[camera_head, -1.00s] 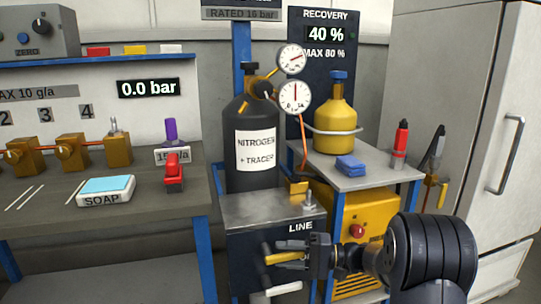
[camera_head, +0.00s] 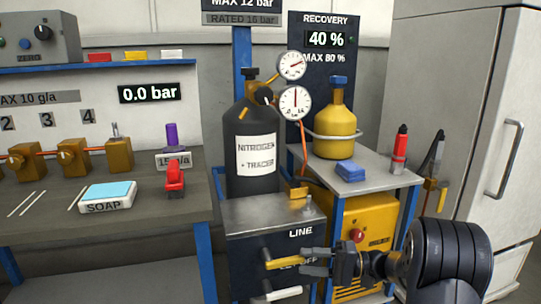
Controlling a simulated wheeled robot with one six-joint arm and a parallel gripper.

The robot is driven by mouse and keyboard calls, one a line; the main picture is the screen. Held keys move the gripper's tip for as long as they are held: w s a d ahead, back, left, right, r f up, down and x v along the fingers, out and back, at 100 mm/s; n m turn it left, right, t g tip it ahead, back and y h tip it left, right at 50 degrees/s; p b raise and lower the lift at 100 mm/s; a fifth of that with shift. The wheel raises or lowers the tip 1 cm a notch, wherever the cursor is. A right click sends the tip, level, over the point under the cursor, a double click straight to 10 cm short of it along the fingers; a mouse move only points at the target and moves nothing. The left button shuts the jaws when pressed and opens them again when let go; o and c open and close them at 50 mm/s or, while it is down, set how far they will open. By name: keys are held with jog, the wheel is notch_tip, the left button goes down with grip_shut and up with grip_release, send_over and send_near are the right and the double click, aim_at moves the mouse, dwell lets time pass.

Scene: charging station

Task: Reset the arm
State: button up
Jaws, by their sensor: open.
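My gripper (camera_head: 308,263) is at the lower middle of the head view, its fingers apart and pointing left. It is in front of the dark LINE box (camera_head: 250,228). A yellow lever (camera_head: 283,263) on the box front lies close to the left of the fingertips. A white lever (camera_head: 275,293) sits below it. I cannot tell whether the fingers touch the yellow lever. Nothing shows between the fingers. My arm comes in from the lower right.
The bench (camera_head: 120,225) with the soap dish (camera_head: 108,196) and a red valve (camera_head: 174,178) is at left. The nitrogen cylinder (camera_head: 252,190) stands behind the box. A cart with a yellow cylinder (camera_head: 334,128) and a grey cabinet (camera_head: 455,100) are at right.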

aim_at(285, 258)
jog(key=d, duration=0.5)
jog(key=shift+h, duration=0.3)
jog(key=a, duration=0.3)
jog(key=a+b, duration=0.1)
jog(key=a, duration=0.7)
jog(key=shift+w+r, duration=0.35)
jog(key=shift+n+h, duration=0.3)
jog(key=shift+h, duration=0.2)
jog(key=shift+s, duration=0.1)
